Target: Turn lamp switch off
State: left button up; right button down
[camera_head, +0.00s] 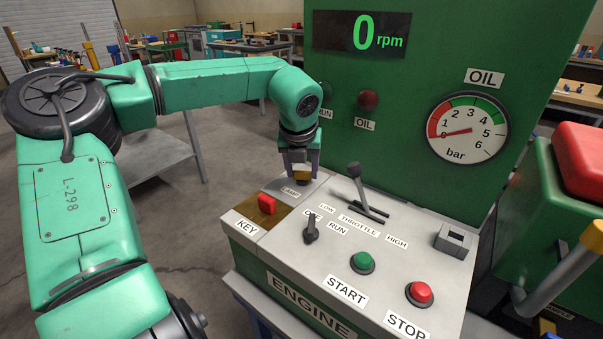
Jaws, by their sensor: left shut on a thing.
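My left gripper (302,174) reaches down from the green arm onto the back left of the engine panel (385,285). It is shut at the spot just behind the LAMP label (291,191). The lamp switch itself is hidden behind the fingers, so its position cannot be told. My right gripper is not in view.
The throttle lever (356,178) stands close to the right of my left gripper. A red key (267,204), a black knob (311,230), a green START button (362,262) and a red STOP button (420,293) sit nearer. A green upright panel with an oil gauge (467,128) rises behind.

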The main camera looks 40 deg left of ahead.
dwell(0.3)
pick_arm(q)
jog(key=o, duration=1.4)
jog(key=shift+c, duration=0.2)
jog(key=v, duration=1.4)
jog(key=shift+r, duration=0.35)
jog(key=shift+d, duration=0.1)
